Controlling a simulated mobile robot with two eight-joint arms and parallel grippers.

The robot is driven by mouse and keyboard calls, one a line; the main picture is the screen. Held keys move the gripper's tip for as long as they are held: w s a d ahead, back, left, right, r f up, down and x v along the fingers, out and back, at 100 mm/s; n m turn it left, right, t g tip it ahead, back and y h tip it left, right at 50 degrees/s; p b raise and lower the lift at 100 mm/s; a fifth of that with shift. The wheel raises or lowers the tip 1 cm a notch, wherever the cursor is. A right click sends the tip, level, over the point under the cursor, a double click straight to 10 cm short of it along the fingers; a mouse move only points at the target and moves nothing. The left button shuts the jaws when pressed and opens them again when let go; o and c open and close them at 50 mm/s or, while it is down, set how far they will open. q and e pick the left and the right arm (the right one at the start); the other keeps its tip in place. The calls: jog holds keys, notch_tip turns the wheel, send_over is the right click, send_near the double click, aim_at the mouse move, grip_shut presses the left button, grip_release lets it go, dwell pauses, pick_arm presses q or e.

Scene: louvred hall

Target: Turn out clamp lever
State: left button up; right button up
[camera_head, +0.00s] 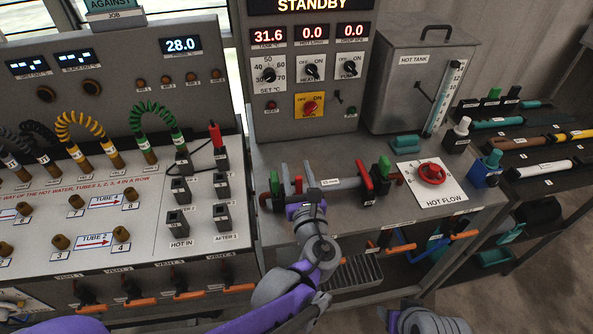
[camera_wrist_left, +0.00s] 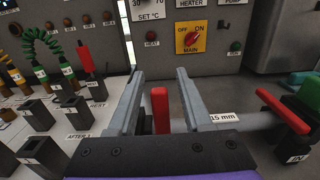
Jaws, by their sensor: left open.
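A red lever (camera_wrist_left: 160,110) stands upright between the two fingers of my left gripper (camera_wrist_left: 158,74) in the left wrist view, with gaps on both sides. In the head view my left gripper (camera_head: 296,168) is over the left end of the grey pipe on the metal bench, and the red lever (camera_head: 298,184) shows between its fingers. The fingers are apart and hold nothing. The lever's foot is hidden by the gripper in the wrist view. A second red lever (camera_head: 364,175) stands at the pipe's right end, beside a green part (camera_head: 384,167).
A red round valve (camera_head: 431,173) sits on the HOT FLOW plate at right. The control box (camera_head: 309,85) with the yellow MAIN switch (camera_head: 310,104) stands behind the pipe. The tube panel (camera_head: 145,210) is at left; the hot tank (camera_head: 410,80) is at back right.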

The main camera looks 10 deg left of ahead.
pick_arm(q)
grip_shut()
dwell(1.4)
